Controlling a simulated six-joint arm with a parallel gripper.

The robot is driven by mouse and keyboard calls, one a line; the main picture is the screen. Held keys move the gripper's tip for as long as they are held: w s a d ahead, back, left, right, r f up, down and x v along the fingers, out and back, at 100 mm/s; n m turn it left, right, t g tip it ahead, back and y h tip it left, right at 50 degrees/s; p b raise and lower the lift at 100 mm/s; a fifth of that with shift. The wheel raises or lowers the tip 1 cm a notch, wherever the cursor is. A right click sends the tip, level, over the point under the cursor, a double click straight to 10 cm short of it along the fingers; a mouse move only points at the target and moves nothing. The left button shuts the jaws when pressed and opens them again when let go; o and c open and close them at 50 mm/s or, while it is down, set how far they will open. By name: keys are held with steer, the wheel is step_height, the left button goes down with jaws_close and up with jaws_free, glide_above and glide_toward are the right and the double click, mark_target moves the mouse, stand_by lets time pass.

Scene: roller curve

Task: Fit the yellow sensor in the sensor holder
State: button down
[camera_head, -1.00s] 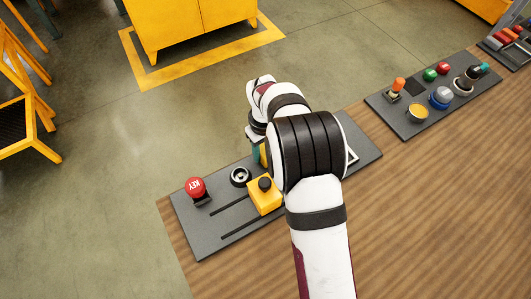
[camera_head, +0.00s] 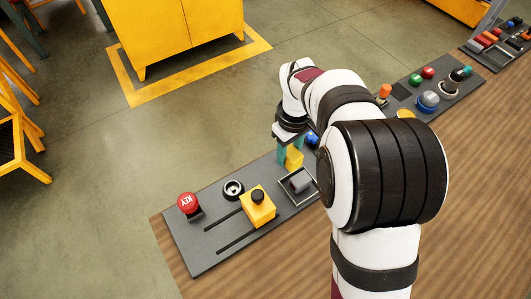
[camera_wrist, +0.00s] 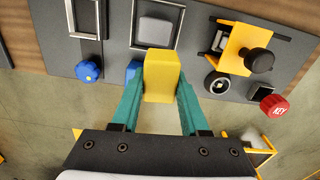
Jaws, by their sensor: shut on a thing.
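The yellow sensor (camera_head: 294,158) is a small yellow block. My gripper (camera_head: 289,150) is shut on it and holds it over the far side of the near grey panel. In the wrist view the yellow sensor (camera_wrist: 161,76) sits between the two teal fingers of my gripper (camera_wrist: 161,95). Beyond it lie a silver-rimmed square frame with a grey piece inside (camera_wrist: 181,40) and an emptier dark frame (camera_wrist: 98,22). I cannot tell which, if either, is the sensor holder. The sensor hides part of the panel and of a blue knob.
The near panel (camera_head: 205,245) also carries a red KEY knob (camera_head: 188,203), a round silver socket (camera_head: 233,188), a yellow slider block (camera_head: 257,207) and a blue knob (camera_wrist: 88,70). A second panel with coloured buttons (camera_head: 428,102) lies to the right. My arm covers the middle of the bench.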

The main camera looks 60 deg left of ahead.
mark_target(301, 153)
steer(key=shift+w+d+r, duration=0.75)
steer(key=shift+w+d, duration=0.15)
steer(key=shift+d, duration=0.1)
steer(key=w+d+f+m, duration=0.1)
steer(key=w+d+f, duration=0.1)
steer(key=w, duration=0.9)
steer(key=shift+w+a+f, duration=0.1)
steer(key=shift+w+f, duration=0.1)
steer(key=shift+f, duration=1.5)
steer(key=shift+w+a+f, duration=0.1)
steer(key=shift+w+f, duration=0.05)
steer(key=shift+f, duration=1.55)
steer(key=shift+f, duration=0.45)
